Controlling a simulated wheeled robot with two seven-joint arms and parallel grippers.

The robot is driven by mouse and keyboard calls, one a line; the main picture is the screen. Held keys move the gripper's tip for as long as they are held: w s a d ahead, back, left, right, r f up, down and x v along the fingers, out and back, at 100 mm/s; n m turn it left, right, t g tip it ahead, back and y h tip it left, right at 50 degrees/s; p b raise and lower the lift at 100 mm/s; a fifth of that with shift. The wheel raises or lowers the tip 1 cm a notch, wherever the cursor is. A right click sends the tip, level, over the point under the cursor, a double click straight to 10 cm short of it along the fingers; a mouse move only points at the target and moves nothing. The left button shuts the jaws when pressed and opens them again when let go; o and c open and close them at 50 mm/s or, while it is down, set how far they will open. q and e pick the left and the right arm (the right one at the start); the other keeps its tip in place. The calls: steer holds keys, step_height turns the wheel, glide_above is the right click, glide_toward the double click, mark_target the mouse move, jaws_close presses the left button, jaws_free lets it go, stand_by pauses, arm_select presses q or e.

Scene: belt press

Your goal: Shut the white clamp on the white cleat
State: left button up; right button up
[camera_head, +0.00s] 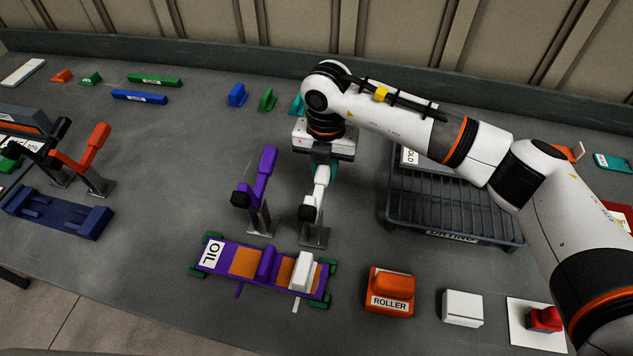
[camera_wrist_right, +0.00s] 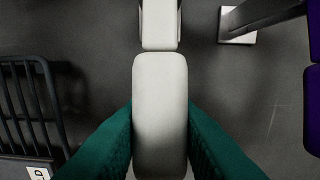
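The white clamp (camera_head: 320,200) stands behind the purple plate, its handle upright and its black-tipped arm raised, apart from the white cleat. The white cleat (camera_head: 303,272) sits on the right part of the purple plate (camera_head: 213,262) labelled OIL. My right gripper (camera_head: 323,168) is at the top of the white clamp's handle, reaching down from above. In the right wrist view its teal fingers (camera_wrist_right: 160,140) lie along both sides of the white handle (camera_wrist_right: 160,95) with no clear gap, so it looks shut on it. My left gripper is not in view.
A purple clamp (camera_head: 262,180) stands close to the left of the white one. A dark wire tray (camera_head: 437,205) is to the right. An orange ROLLER block (camera_head: 390,290), a white block (camera_head: 462,308) and a red button (camera_head: 544,319) lie at the front right.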

mark_target(310, 197)
steer(key=shift+s+r+p, duration=0.2)
steer(key=shift+r+p, duration=0.2)
steer(key=shift+r, duration=0.25)
steer(key=shift+s+a+r+p, duration=0.15)
steer(key=shift+s+r+p, duration=0.3)
steer(key=shift+r, duration=0.25)
steer(key=shift+s+a+r+p, duration=0.15)
steer(key=shift+s+r+p, duration=0.15)
steer(key=shift+s+r, duration=0.3)
steer(key=shift+s+a+r+p, duration=0.15)
steer(key=shift+s+r+p, duration=0.25)
steer(key=shift+s, duration=0.55)
steer(key=shift+s+a+r, duration=0.1)
steer(key=shift+s+r, duration=0.1)
steer(key=shift+s, duration=0.35)
steer(key=shift+s+a+r, duration=0.15)
steer(key=shift+s+r, duration=0.05)
steer(key=shift+s, duration=0.4)
steer(key=shift+s+a+r, duration=0.1)
steer(key=shift+s+r, duration=0.1)
steer(key=shift+s, duration=0.35)
steer(key=shift+s+a, duration=0.2)
steer(key=shift+s, duration=1)
steer(key=shift+s+f+b, duration=0.15)
steer(key=shift+s+b, duration=0.1)
steer(key=shift+b, duration=0.05)
steer(key=shift+s+a, duration=0.1)
steer(key=shift+s, duration=0.05)
